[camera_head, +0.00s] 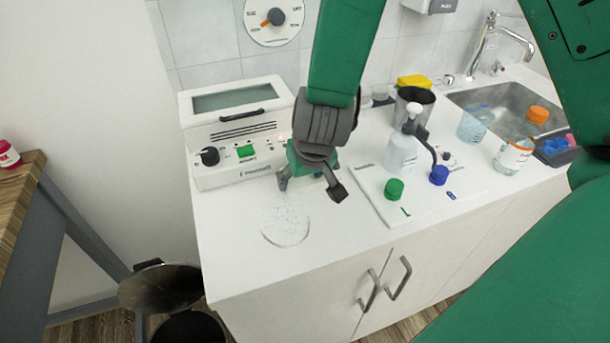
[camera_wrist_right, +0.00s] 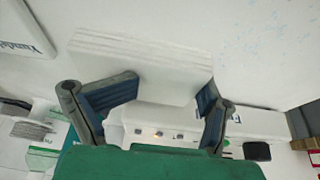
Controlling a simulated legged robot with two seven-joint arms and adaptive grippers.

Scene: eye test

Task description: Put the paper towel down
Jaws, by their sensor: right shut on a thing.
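My right gripper (camera_head: 312,184) hangs over the white counter, just in front of the white device. In the right wrist view its two fingers (camera_wrist_right: 172,90) stand on either side of a white layered paper towel (camera_wrist_right: 140,52), and the gripper is shut on it. In the head view I cannot pick out the towel against the white counter. A patch of bluish specks with a faint curved edge (camera_head: 285,228) lies on the counter in front of the gripper. My left gripper is not in view.
The white device (camera_head: 235,135) stands behind the gripper. Further right are the sink (camera_head: 515,105) and bottles. A bin (camera_head: 190,325) with raised lid stands lower left. The front left counter is clear.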

